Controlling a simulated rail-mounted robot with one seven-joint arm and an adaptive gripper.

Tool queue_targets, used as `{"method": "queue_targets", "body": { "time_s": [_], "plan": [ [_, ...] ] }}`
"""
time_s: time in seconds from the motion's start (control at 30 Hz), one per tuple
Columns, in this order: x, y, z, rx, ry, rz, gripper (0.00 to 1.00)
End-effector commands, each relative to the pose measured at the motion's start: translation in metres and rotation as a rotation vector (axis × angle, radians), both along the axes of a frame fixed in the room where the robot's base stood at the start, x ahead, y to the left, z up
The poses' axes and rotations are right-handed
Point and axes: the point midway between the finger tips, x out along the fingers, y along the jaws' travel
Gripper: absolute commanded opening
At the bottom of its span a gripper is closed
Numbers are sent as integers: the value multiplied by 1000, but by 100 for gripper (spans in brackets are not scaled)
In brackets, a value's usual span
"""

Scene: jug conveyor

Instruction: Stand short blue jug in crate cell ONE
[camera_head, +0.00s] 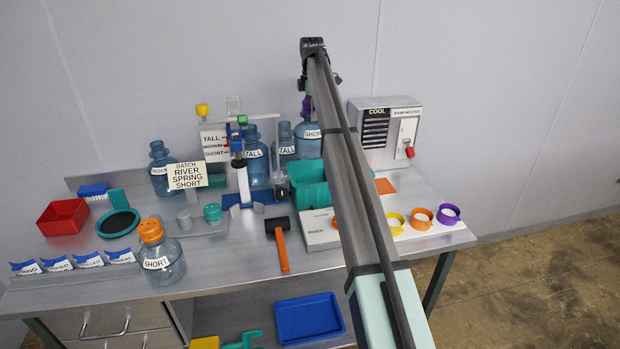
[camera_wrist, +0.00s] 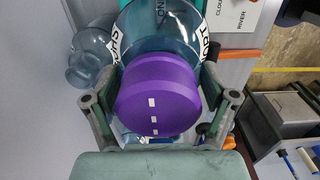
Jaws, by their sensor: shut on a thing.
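A clear blue jug with a purple cap (camera_wrist: 158,95) and a white SHORT band (camera_wrist: 117,45) fills the middle of the wrist view. My gripper (camera_wrist: 158,100) is shut on it, with a finger on each side of the cap. In the head view this jug (camera_head: 308,131) shows partly behind my arm, by the back right of the teal crate (camera_head: 305,172). I cannot tell whether its base is inside the crate or above it. The lettering ONE (camera_wrist: 163,12) shows upside down behind the jug in the wrist view. The cell floors are hidden.
An orange-capped SHORT jug (camera_head: 162,262) stands at the front left. Several other jugs, including a TALL one (camera_head: 257,155), stand left of the crate. A mallet (camera_head: 280,245) and a white block (camera_head: 318,230) lie in front. The heater box (camera_head: 388,130) stands right.

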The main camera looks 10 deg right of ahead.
Motion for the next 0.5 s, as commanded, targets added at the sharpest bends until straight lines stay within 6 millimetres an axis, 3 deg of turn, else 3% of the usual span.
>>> {"method": "queue_targets", "body": {
  "time_s": [0.5],
  "plan": [
    [-2, 0, -91, 0, 3, -1, 15]
  ]
}}
